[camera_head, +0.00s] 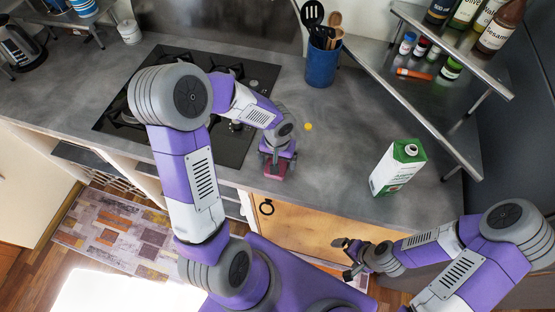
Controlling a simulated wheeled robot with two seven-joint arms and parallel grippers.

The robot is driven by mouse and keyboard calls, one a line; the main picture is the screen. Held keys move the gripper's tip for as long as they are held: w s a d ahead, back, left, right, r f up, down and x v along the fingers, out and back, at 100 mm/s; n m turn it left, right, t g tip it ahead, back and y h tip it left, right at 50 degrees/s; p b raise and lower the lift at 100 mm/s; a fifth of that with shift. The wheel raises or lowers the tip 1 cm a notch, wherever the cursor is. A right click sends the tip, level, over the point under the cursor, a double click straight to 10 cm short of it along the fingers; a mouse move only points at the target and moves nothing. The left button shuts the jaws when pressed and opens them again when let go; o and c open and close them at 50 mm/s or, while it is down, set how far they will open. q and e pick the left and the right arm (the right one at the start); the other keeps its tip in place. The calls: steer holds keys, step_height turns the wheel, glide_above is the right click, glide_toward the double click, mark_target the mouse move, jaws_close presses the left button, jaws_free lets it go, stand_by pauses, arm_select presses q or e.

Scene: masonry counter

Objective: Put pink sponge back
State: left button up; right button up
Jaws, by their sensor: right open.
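The pink sponge (275,169) shows at the jaws of my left gripper (275,160), over the counter's front edge area just right of the stovetop. The gripper covers part of it. I cannot tell whether the jaws are shut on it or only around it. My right gripper (349,258) is open and empty, in front of the wooden cabinet door and away from the sponge.
A black stovetop (235,146) lies left of the sponge. A small yellow object (308,127), a blue utensil holder (322,65) and a green-white carton (397,168) stand on the grey counter (335,140). A metal shelf (425,115) with bottles is at right.

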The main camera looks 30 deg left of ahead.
arm_select(q)
steer(key=shift+r, duration=0.15)
step_height(320, 180, up, 12)
steer(key=p, duration=0.2)
steer(key=shift+p, duration=0.3)
stand_by(0.4)
